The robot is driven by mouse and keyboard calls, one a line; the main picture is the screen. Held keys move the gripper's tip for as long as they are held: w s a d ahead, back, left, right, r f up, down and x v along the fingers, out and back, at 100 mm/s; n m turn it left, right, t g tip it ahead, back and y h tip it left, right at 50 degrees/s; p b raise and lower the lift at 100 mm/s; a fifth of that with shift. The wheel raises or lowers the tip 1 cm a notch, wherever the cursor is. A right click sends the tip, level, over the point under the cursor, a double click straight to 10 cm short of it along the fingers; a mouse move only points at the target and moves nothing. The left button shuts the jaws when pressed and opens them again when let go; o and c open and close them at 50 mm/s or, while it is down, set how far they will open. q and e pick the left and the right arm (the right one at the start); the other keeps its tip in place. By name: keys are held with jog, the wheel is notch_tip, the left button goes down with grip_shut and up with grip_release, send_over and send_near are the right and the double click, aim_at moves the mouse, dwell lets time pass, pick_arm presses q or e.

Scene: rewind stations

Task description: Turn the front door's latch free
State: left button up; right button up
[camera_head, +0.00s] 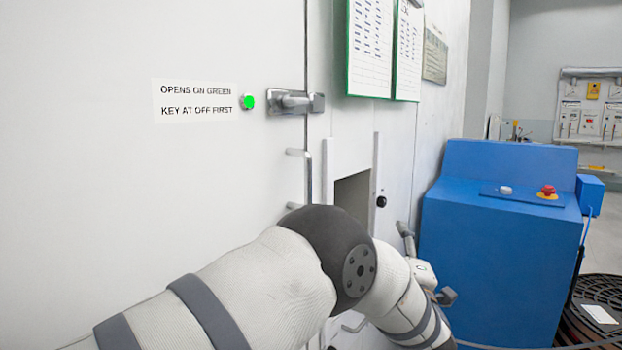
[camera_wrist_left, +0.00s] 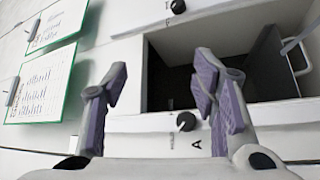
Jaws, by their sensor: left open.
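The front door (camera_head: 90,180) is a large white panel with a grey metal latch (camera_head: 295,102) at its right edge. The latch's lever lies roughly level across the seam. A green lamp (camera_head: 247,101) glows beside it, next to a label (camera_head: 195,101) reading "OPENS ON GREEN / KEY AT OFF FIRST". My left gripper (camera_head: 425,268) is low and right of the latch, well apart from it, partly hidden behind my arm. In the left wrist view its fingers (camera_wrist_left: 162,72) are spread and empty, facing a panel with an open recess. I cannot make out the latch there. My right gripper is not in view.
An open recess (camera_head: 352,195) sits below and right of the latch, with a black knob (camera_head: 381,201) beside it. Green-framed sheets (camera_head: 370,45) hang above. A blue cabinet (camera_head: 500,255) with a red button (camera_head: 547,191) stands at the right. My left arm crosses the foreground.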

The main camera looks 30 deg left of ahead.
pick_arm(q)
jog(key=s+r+n+g+y+b, duration=0.15)
jog(key=r+n+g+y, duration=0.3)
jog(key=r+n, duration=0.55)
jog(key=s+r+n+g+y, duration=0.3)
jog(key=r+n+g+y, duration=0.15)
jog(key=r+n, duration=0.55)
jog(key=n+g+h, duration=0.1)
jog(key=n+g, duration=0.6)
jog(key=n, duration=0.5)
send_near(291, 97)
jog(key=shift+n+h, duration=0.3)
jog(key=a+p, duration=0.1)
jog(key=a, duration=0.1)
jog(key=a+p, duration=0.1)
jog(key=a, duration=0.4)
jog(key=shift+w+a+r+p, duration=0.2)
jog(key=shift+a+r+p, duration=0.15)
jog(key=shift+r+p, duration=0.05)
jog(key=shift+w+a+f, duration=0.1)
jog(key=shift+a, duration=0.25)
jog(key=shift+w+a+f, duration=0.1)
jog(key=shift+a, duration=0.1)
jog(key=c, duration=1.2)
jog(key=shift+o, duration=0.2)
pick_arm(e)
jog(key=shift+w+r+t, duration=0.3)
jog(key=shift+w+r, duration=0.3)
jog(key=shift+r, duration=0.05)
